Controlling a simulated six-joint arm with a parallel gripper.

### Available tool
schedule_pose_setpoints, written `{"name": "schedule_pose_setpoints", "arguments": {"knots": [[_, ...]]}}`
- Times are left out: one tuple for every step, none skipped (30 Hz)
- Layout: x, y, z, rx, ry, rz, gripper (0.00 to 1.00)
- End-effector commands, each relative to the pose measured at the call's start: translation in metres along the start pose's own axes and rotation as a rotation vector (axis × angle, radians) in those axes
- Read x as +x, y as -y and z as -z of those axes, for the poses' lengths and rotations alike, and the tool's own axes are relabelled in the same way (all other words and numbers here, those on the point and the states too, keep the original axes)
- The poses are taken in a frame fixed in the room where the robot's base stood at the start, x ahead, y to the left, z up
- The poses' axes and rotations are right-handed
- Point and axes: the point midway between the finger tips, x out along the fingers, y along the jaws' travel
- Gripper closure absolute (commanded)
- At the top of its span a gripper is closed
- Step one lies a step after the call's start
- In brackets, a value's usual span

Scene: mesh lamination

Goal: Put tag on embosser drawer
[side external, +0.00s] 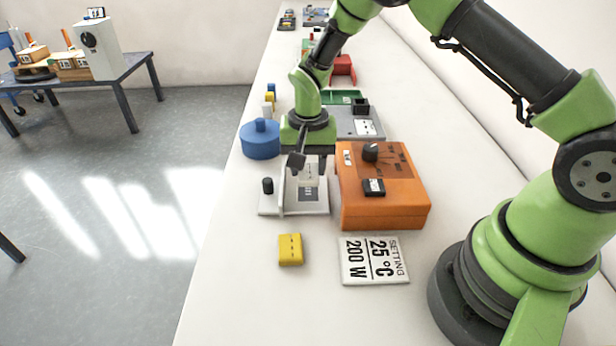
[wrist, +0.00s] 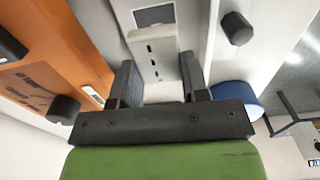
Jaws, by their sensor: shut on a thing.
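My gripper (side external: 310,172) points down over the pale embosser drawer (side external: 318,208). Its two dark fingers also show in the wrist view (wrist: 160,80), shut on a small cream tag (wrist: 154,58) with several dark marks on its face. The tag also shows between the fingers in the side view (side external: 308,178). The drawer has a dark rectangular patch (wrist: 155,15), an upright pale wall and a black knob (side external: 267,185) on its left. The tag is over or at the drawer; I cannot tell whether it touches it.
An orange box (side external: 385,205) with black knobs stands close to the right of the gripper. A blue round lidded pot (side external: 260,142) is behind left. A yellow block (side external: 290,250) and a white settings sign (side external: 374,261) lie in front.

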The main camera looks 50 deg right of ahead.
Motion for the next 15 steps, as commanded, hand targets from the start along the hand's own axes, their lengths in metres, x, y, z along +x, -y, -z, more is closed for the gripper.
{"name": "schedule_pose_setpoints", "arguments": {"knots": [[0.010,-0.001,-0.001,0.000,0.004,-0.004,0.81],[0.015,-0.001,-0.001,-0.001,0.003,-0.004,0.81],[0.021,-0.001,-0.001,-0.001,0.004,-0.004,0.81],[0.025,-0.001,-0.001,-0.001,0.003,-0.004,0.81],[0.028,-0.001,-0.001,-0.001,0.002,-0.003,0.81],[0.031,0.000,-0.001,-0.001,0.002,-0.003,0.81],[0.033,0.000,-0.001,-0.001,0.001,-0.002,0.81],[0.033,0.000,0.000,-0.001,0.001,-0.001,0.81],[0.033,0.000,0.000,-0.001,0.000,0.000,0.81],[0.033,0.000,0.000,-0.001,0.000,0.000,0.81],[0.033,0.000,0.000,0.000,0.000,0.000,0.81],[0.033,0.000,0.000,0.000,0.000,0.000,0.81],[0.033,0.000,0.000,0.000,0.000,0.000,0.81],[0.033,0.000,0.000,0.000,0.000,0.000,0.81],[0.033,0.000,0.000,0.000,0.000,-0.001,0.81]]}}
